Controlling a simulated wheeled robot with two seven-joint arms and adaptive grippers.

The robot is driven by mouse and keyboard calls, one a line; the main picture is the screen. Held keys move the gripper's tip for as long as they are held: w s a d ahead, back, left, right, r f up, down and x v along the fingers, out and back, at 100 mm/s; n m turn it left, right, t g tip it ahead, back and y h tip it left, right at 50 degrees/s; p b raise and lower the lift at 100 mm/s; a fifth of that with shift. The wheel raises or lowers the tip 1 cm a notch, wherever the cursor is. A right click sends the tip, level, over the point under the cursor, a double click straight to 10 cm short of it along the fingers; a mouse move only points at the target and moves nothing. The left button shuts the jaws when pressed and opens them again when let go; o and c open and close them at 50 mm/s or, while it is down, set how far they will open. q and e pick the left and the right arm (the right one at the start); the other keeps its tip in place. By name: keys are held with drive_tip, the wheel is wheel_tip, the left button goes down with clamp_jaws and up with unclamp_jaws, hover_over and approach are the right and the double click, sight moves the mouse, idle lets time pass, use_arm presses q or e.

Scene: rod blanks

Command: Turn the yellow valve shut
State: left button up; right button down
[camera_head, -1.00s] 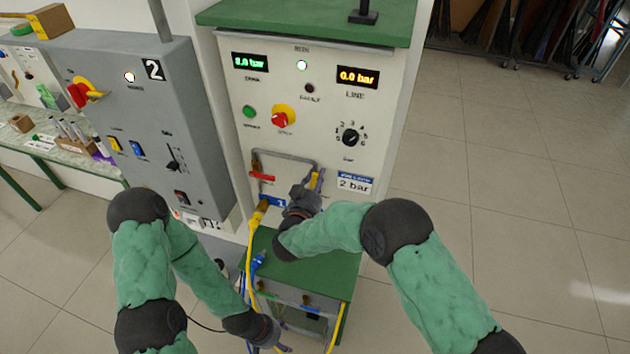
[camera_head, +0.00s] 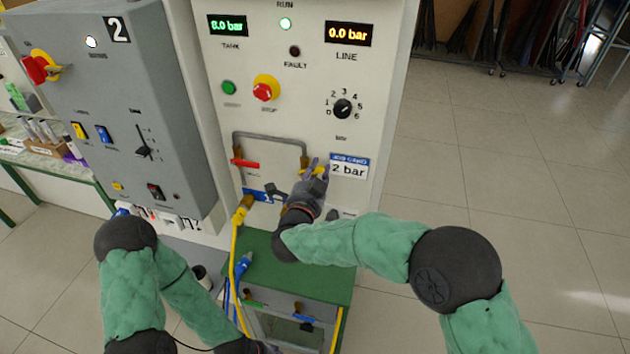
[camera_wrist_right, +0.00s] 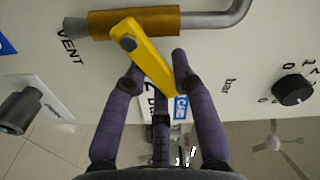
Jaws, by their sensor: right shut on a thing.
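The yellow valve handle (camera_head: 320,171) sits on the lower front of the white panel, at the right leg of a grey pipe. In the right wrist view the handle (camera_wrist_right: 146,58) is a flat yellow lever bolted to a brass valve body (camera_wrist_right: 160,21), set oblique to the body. My right gripper (camera_head: 311,172) is at the lever, and in the wrist view its purple fingers (camera_wrist_right: 156,70) are shut around the lever's free end. The fingers partly hide the handle in the head view. My left arm shows at lower left; its fingers are out of the frame.
A red-handled valve (camera_head: 244,163) is on the pipe's left leg. The LINE display (camera_head: 348,34) reads 0.0 bar and the tank display (camera_head: 227,25) 8.0 bar.

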drive_tip(key=shift+d+f+m+b, duration=0.1)
drive_tip(key=shift+f+m+b, duration=0.3)
drive_tip(key=shift+m+b, duration=0.85)
drive_tip(key=shift+d+f+m+b, duration=0.1)
drive_tip(key=shift+f+m+b, duration=0.3)
drive_tip(key=shift+m+b, duration=0.75)
drive_tip(key=shift+f+m+b, duration=0.4)
drive_tip(key=shift+m+b, duration=0.3)
drive_tip(key=shift+b, duration=1.05)
drive_tip(key=c, duration=1)
unclamp_jaws()
drive_tip(key=v, duration=1.2)
